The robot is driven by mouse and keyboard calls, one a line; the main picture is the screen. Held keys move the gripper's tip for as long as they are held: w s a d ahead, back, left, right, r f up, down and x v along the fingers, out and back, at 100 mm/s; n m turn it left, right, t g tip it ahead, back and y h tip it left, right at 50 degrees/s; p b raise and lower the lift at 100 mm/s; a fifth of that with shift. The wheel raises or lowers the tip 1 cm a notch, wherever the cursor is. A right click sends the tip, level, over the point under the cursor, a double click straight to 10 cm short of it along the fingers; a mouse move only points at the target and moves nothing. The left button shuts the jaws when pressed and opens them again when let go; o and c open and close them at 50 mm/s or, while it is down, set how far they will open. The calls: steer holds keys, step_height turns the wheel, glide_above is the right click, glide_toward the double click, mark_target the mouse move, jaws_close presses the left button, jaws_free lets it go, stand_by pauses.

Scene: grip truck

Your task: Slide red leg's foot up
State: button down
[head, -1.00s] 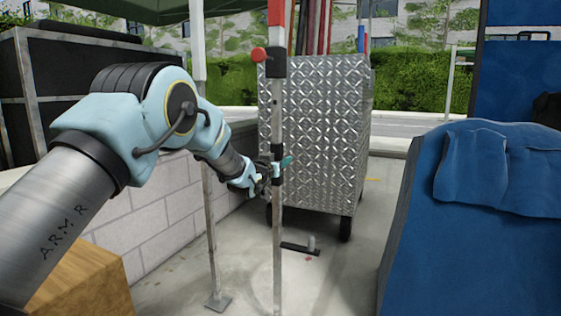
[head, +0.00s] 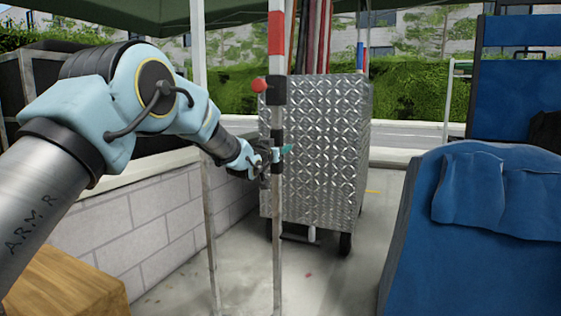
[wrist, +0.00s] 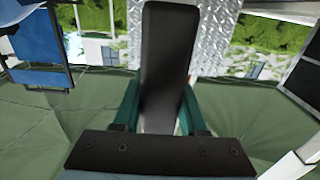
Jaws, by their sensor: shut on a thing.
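The red leg (head: 277,215) is an upright pale metal tent leg with a red band at the top. A dark collar (head: 276,91) with a red knob (head: 259,85) sits below the band. My gripper (head: 280,151) is closed around the lower section of the leg, at a black band below the collar, with a teal fingertip showing past it on the right. In the wrist view, a dark post-like shape fills the space between the teal fingers (wrist: 160,112). The leg's foot is below the head view's lower edge and does not show.
A silver diamond-plate cart (head: 318,150) on wheels stands close behind the leg. Another tent leg (head: 209,235) stands to the left, before a pale block wall (head: 150,220). A blue covered object (head: 480,220) is at the right. A wooden box (head: 65,285) is at lower left.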

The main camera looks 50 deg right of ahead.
steer(key=shift+r, duration=0.55)
steer(key=c, duration=0.9)
jaws_free()
steer(key=o, duration=0.5)
steer(key=shift+f, duration=0.15)
steer(key=shift+c, duration=0.2)
steer(key=shift+f, duration=0.1)
steer(key=v, duration=1.1)
steer(key=shift+w, duration=0.15)
